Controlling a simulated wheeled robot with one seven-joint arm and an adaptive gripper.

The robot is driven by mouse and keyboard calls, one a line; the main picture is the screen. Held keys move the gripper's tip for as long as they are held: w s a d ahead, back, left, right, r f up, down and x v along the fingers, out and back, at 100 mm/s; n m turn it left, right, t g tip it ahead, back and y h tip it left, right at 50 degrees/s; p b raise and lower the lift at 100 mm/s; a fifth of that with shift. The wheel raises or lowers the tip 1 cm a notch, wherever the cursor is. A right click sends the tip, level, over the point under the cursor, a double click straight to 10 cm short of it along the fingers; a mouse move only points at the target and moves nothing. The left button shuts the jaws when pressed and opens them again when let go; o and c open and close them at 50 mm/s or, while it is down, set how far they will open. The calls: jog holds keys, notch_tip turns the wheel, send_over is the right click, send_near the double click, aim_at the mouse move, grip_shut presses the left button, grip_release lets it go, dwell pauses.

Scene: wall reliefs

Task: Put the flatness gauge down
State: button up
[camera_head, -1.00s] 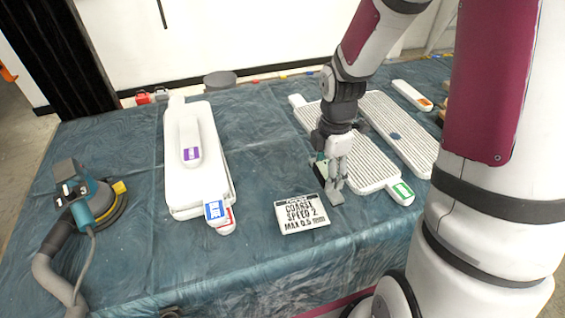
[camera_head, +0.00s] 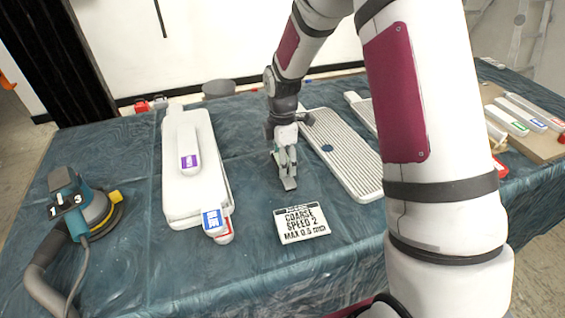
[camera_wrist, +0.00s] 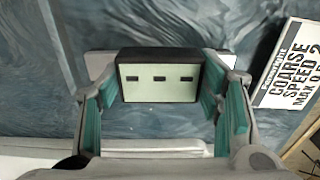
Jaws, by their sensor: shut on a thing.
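The flatness gauge (camera_wrist: 160,78) is a dark-edged block with a pale green face and three dark slots in the wrist view. My gripper (camera_head: 287,178) is shut on it; the teal finger pads stand at its left and right sides. In the head view my gripper is low over the teal cloth, between the white stack and the ribbed panel. The gauge is small and partly hidden by the fingers there. I cannot tell whether it touches the cloth (camera_head: 265,255).
A "COARSE SPEED 2" placard (camera_head: 302,224) lies in front. White stacked boards (camera_head: 195,205) are left, with a sander (camera_head: 85,210) beyond. A ribbed panel (camera_head: 345,165) is right. A board with labelled bars (camera_head: 540,148) is far right. Cloth around my gripper is mostly clear.

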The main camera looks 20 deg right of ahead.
jog(key=shift+f, duration=0.6)
jog(key=shift+f, duration=0.1)
jog(key=o, duration=1.3)
